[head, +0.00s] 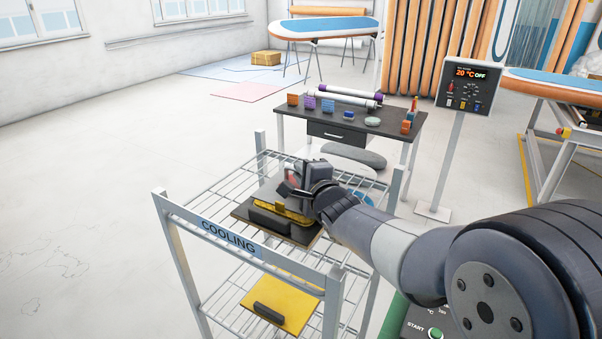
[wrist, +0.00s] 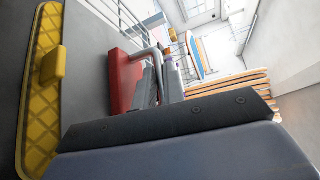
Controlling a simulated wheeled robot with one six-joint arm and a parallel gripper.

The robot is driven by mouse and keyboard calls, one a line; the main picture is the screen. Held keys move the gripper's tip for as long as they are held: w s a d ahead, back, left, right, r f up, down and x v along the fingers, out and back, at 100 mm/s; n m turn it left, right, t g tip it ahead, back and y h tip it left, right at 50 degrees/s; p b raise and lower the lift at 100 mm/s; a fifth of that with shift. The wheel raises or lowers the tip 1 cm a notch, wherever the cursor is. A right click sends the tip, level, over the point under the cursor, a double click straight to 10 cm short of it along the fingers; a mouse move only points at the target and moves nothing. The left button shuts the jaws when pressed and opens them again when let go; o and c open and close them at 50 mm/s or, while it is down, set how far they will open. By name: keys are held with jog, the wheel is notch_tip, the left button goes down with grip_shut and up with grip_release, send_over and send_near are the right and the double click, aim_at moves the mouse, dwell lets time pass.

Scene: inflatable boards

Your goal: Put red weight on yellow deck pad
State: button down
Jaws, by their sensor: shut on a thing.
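The red weight (head: 293,172) is held by my gripper (head: 300,188) over the top shelf of the cooling rack. In the wrist view, its red body (wrist: 124,80) shows beside a grey handle, partly hidden by my gripper. The yellow deck pad (head: 265,208) lies on a dark board on that shelf, with a black handle at its front. In the wrist view, the yellow deck pad (wrist: 43,110) has a diamond pattern and a raised yellow block. The weight is above or just behind the pad; I cannot tell whether they touch.
The wire rack marked COOLING (head: 228,236) holds a yellow panel (head: 282,303) on its lower shelf. A dark table (head: 330,118) with several small blocks stands behind. A control panel (head: 468,87) on a post stands at right. The floor at left is clear.

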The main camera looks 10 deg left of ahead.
jog(key=c, duration=1.4)
grip_release()
jog(key=shift+f, duration=0.1)
jog(key=shift+f, duration=0.1)
jog(key=shift+s+d, duration=0.1)
jog(key=v, duration=1)
jog(key=shift+s+d+b, duration=0.2)
jog(key=shift+s+b, duration=0.05)
jog(key=shift+b, duration=0.1)
jog(key=shift+w+a, duration=0.1)
